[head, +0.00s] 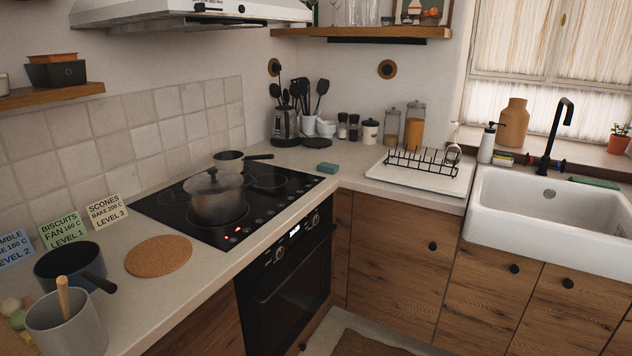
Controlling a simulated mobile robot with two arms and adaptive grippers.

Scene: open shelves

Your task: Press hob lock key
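The black glass hob (265,206) is set into the left counter. A lidded steel pot (215,196) stands on its near part, and a smaller pan (229,161) with a black handle stands at the back. A row of small touch controls (240,232) runs along the hob's front edge, with red lit marks near its left end. The symbols are too small to tell which one is the lock key. Neither of my grippers is in the head view.
A cork mat (158,257), a dark saucepan (72,268) and a grey pot (66,322) are on the counter left of the hob. A blue sponge (327,168) lies beyond the hob. The oven (290,262) is below. The counter strip before the hob is clear.

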